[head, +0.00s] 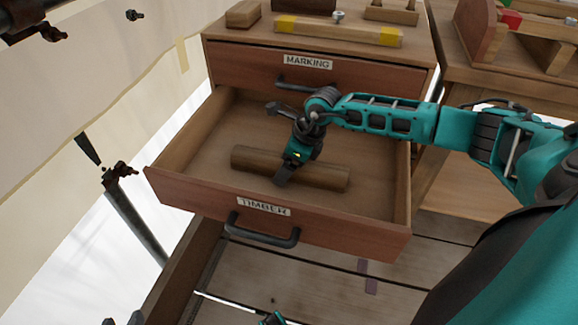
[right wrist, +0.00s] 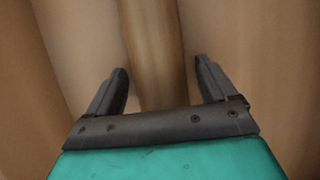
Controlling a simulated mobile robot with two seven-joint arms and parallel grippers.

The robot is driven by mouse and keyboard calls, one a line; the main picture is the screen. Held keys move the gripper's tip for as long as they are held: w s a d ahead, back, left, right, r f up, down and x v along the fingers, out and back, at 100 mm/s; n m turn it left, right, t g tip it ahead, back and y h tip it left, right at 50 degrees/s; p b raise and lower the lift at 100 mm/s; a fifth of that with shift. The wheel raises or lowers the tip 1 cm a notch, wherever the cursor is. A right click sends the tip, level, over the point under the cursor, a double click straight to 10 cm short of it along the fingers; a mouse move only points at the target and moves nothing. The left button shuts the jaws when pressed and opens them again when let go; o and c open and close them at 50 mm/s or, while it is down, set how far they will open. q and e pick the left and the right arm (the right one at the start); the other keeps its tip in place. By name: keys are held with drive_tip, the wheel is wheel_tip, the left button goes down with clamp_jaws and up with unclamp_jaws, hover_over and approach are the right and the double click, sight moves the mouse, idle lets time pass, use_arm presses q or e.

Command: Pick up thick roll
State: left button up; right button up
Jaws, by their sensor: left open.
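The thick roll, a brown wooden cylinder (head: 325,176), lies across the open drawer marked TIMBER (head: 191,183). My right gripper (head: 283,179) points down over the middle of the roll, hiding part of it. In the right wrist view the right gripper's fingers (right wrist: 163,80) are apart, with the roll (right wrist: 152,45) running between them. Narrow gaps seem to show beside it; contact is hard to judge. My left gripper (head: 123,321) shows only as two dark, separated fingertips at the bottom left edge, away from the drawer and empty as far as visible.
The closed drawer marked MARKING (head: 240,61) is above. On the cabinet top lie a yellow-ended wooden bar (head: 340,31) and small blocks (head: 243,14). A second wooden bench (head: 460,66) stands at right. The drawer floor around the roll is clear.

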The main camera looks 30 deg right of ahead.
drive_tip(key=c, duration=1.2)
drive_tip(key=shift+r, duration=0.1)
